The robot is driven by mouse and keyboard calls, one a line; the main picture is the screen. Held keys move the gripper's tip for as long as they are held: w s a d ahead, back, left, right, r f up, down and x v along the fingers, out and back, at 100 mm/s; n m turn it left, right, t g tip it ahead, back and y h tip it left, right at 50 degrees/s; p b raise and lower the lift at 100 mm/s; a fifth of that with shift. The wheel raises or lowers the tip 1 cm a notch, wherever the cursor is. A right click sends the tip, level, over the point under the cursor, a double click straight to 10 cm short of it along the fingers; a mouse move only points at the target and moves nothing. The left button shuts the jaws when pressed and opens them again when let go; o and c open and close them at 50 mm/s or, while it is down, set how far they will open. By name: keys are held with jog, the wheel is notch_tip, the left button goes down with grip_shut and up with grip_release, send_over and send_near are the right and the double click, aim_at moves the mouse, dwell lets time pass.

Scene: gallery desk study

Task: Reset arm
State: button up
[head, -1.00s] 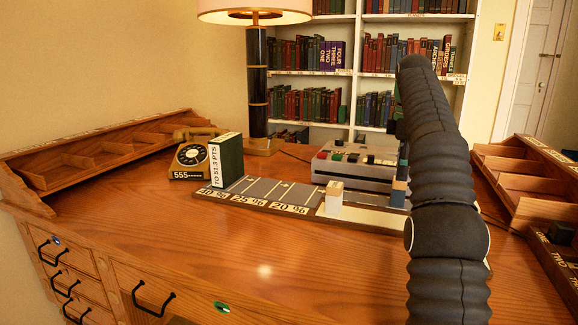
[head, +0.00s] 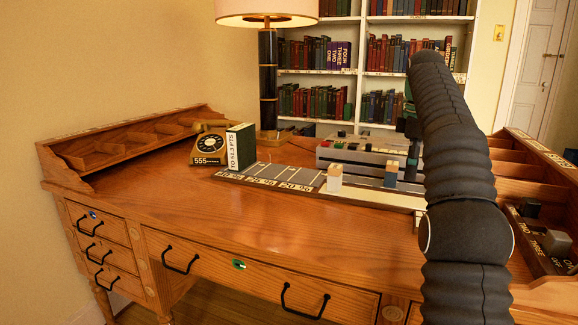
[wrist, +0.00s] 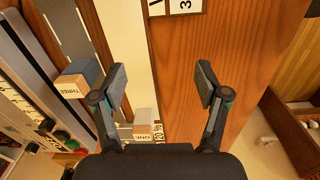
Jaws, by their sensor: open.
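My black arm rises on the right of the head view, and it hides most of the gripper there. In the wrist view my gripper (wrist: 160,84) is open, its two fingers wide apart with nothing between them. It hangs over the wooden desk, beside the pale edge of a board. A block marked THREE (wrist: 70,88) and a block marked ONE (wrist: 146,122) show left of and below the fingers. In the head view a pale block (head: 334,176) and a blue-grey block (head: 391,175) stand near the percent-marked board (head: 268,184).
A grey device (head: 345,153) with coloured buttons stands behind the board. Slotted wooden racks flank the desk (head: 200,215). The desk's front left is clear.

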jog(key=s+a+m+t, duration=0.1)
jog(key=s+a+m, duration=0.25)
jog(key=s, duration=0.45)
jog(key=s+a+m+t, duration=0.25)
jog(key=s+a, duration=0.25)
jog(key=s, duration=0.3)
jog(key=s+a+f+m+t, duration=0.1)
jog(key=s+a+f+m, duration=0.1)
jog(key=s+f, duration=0.7)
jog(key=s+a+f+m+t, duration=0.1)
jog(key=s+f+m, duration=0.3)
jog(key=s+f, duration=0.5)
jog(key=shift+s+a+f+m, duration=0.4)
jog(key=shift+s+a, duration=0.15)
jog(key=shift+a, duration=0.35)
